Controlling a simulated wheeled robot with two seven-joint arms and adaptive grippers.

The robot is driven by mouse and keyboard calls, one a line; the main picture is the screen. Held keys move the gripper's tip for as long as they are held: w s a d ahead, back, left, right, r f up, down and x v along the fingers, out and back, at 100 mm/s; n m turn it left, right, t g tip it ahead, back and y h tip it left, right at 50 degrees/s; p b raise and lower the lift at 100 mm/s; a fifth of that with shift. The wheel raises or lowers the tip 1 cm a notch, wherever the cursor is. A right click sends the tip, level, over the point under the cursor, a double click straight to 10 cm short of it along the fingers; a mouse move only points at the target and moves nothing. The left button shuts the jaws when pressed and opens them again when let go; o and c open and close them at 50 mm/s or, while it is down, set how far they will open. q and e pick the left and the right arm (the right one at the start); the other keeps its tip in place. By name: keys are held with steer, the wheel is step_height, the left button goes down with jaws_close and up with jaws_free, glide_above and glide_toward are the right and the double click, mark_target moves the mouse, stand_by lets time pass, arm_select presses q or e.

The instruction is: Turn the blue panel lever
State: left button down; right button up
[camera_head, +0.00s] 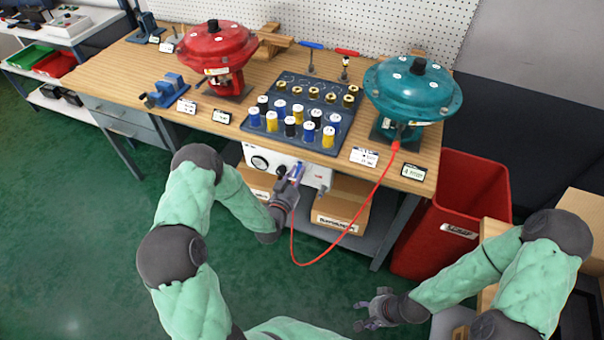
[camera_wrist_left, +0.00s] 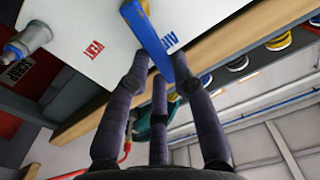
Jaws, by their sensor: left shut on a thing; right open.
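The blue panel lever (camera_wrist_left: 148,38) is on the white panel, between printed words that read VENT and, partly hidden, AIR. The white panel (camera_head: 258,160) hangs under the front edge of the bench. My left gripper (camera_wrist_left: 163,82) is shut on the free end of the blue lever, with its fingers around that end. In the head view my left gripper (camera_head: 288,188) is at the panel and mostly covers the lever (camera_head: 297,172). My right gripper (camera_head: 378,308) is open and empty, low over the floor at the right, away from the bench.
A red hose (camera_head: 372,199) runs from the teal actuator (camera_head: 411,95) and loops below the panel. The red actuator (camera_head: 215,52) and a dark tray (camera_head: 330,93) of coloured cylinders stand on the bench. A red bin (camera_head: 455,215) stands right of the bench. The green floor at left is clear.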

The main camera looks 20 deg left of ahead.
arm_select(q)
steer(key=shift+a+n, duration=0.45)
steer(key=shift+n, duration=0.65)
steer(key=c, duration=1)
jaws_free()
steer(key=shift+a, duration=0.1)
steer(key=shift+c, duration=0.2)
steer(key=s, duration=1.2)
steer(key=shift+a, duration=0.2)
